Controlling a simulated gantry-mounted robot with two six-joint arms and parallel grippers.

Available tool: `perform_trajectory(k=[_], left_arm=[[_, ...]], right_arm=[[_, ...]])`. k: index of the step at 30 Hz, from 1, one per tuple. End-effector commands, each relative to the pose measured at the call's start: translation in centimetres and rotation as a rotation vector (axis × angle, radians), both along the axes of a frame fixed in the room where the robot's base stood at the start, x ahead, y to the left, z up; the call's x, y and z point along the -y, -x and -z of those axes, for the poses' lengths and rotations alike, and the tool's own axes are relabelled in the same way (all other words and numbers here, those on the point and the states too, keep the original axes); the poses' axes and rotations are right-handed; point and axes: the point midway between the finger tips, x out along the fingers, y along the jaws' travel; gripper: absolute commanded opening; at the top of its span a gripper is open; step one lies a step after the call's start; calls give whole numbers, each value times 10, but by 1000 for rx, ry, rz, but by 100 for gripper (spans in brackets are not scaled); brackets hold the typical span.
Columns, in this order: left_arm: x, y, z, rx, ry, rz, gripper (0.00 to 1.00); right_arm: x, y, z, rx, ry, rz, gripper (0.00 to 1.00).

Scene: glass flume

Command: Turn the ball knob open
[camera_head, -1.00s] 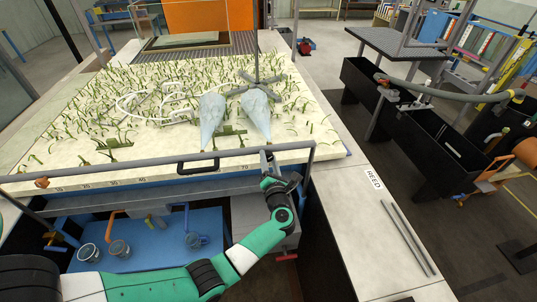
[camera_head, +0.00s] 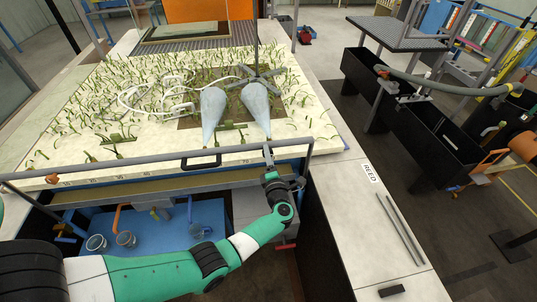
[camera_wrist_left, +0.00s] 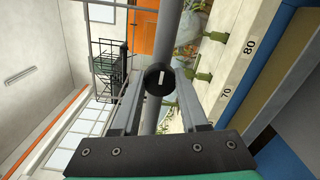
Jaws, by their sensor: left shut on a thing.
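My left gripper (camera_head: 268,156) is at the grey front rail (camera_head: 120,167), near its right end. In the left wrist view its two fingers (camera_wrist_left: 158,98) are closed on a small round black knob (camera_wrist_left: 158,78) with a white mark on its face. The knob lies in front of the grey rail (camera_wrist_left: 168,40). In the head view the gripper and wrist hide the knob, so its turn angle cannot be read there. My right gripper is in neither view.
The planted sand bed (camera_head: 130,120) with two pale cones (camera_head: 213,105) lies behind the rail. A black handle (camera_head: 201,161) hangs left of my gripper. Grey rods (camera_head: 404,228) lie on the right ledge.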

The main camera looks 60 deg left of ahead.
Motion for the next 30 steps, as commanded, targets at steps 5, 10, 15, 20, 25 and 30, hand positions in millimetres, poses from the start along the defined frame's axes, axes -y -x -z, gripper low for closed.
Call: perform_trajectory(k=[5,10,15,20,25,30], left_arm=[[0,0,-1,-10,-5,-1,0],[0,0,-1,-11,-5,-1,0],[0,0,-1,-10,-5,-1,54],[0,0,0,-9,-4,0,74],[0,0,0,-9,-4,0,74],[8,2,0,-10,-3,1,74]], right_arm=[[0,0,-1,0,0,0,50],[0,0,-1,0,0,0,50],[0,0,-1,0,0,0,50],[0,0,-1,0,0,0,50],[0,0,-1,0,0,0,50],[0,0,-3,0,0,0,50]])
